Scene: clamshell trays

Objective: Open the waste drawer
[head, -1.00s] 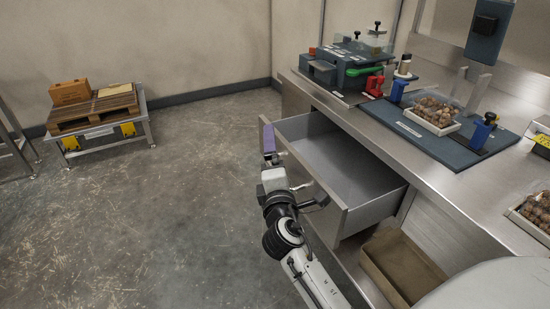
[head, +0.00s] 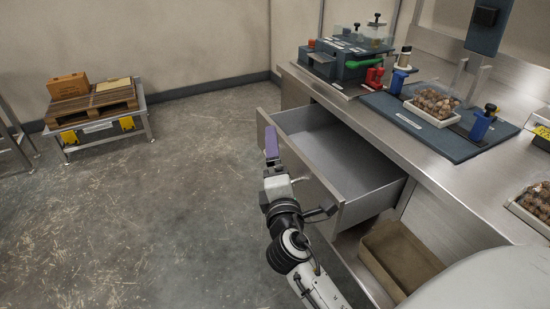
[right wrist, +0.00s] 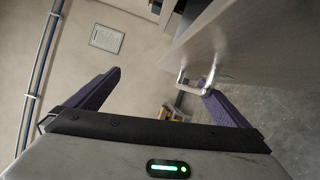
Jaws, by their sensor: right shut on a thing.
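The waste drawer (head: 343,196) stands pulled out from under the steel bench in the head view, and its grey inside looks empty. My right gripper (head: 271,145), with purple fingers, is at the outer side of the drawer front. In the right wrist view the drawer front (right wrist: 235,45) fills the upper right. Its pale bar handle (right wrist: 190,84) is at the tip of the right-hand finger of my right gripper (right wrist: 163,85), which is shut on the handle. My left gripper is not in view.
The steel bench (head: 440,170) carries a blue fixture plate (head: 400,118), a clamshell tray (head: 432,104) of brown items and a green-handled device (head: 355,64). A brown bin (head: 400,258) sits below the drawer. A pallet stand (head: 95,125) is far left; the floor between is clear.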

